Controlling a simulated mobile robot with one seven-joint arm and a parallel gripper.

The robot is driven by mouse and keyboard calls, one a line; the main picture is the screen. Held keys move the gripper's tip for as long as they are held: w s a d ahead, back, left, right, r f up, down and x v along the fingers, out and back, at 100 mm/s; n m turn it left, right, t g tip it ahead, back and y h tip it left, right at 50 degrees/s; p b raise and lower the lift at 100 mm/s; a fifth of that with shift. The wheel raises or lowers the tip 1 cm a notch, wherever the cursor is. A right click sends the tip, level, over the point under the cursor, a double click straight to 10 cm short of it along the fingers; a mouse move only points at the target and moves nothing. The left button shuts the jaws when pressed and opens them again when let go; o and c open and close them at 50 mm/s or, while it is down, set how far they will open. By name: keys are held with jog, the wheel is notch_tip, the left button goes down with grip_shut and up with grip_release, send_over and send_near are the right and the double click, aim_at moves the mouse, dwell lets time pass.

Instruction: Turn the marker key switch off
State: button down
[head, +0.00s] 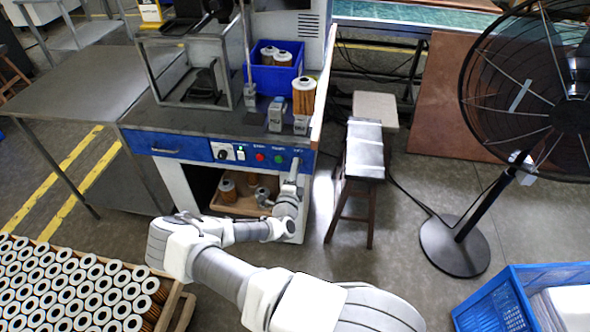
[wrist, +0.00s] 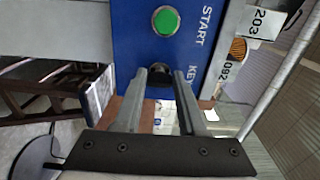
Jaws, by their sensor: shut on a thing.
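A green START button (wrist: 166,21) is close to the fingers; a red button (head: 260,156) is further left. A cartridge (head: 304,96) stands on the machine top near a blue bin (head: 267,77). A stool (head: 365,165) and a fan (head: 545,90) stand to the right.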

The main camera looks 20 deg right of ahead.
jog(key=shift+s, duration=0.1)
jog(key=shift+c, duration=2.4)
grip_release()
jog(key=v, duration=1.7)
jog(key=shift+p, duration=0.45)
jog(key=shift+s+a, duration=0.1)
jog(key=shift+a, duration=0.05)
jog(key=s+d+r+m+g+h+p, duration=0.1)
jog(key=s+r+m+g, duration=0.3)
jog(key=r+m+g, duration=0.75)
jog(key=s+d+r+m+g+h, duration=0.1)
jog(key=s+r+m+g, duration=0.3)
jog(key=r+m, duration=0.9)
jog(key=s+a+r+m+t+y, duration=0.3)
jog(key=s+a+r+m+y, duration=0.1)
jog(key=r+m, duration=0.5)
jog(key=s+a+r+m+t+y+p, duration=0.1)
jog(key=s+a+r+m+t+y, duration=0.2)
jog(key=m, duration=1.1)
jog(key=s+a+r+y, duration=0.1)
jog(key=s+r+y, duration=0.2)
jog(key=r+y, duration=0.2)
jog(key=shift+s+a+r, duration=0.25)
jog(key=shift+s+r, duration=0.1)
jog(key=shift+s, duration=0.05)
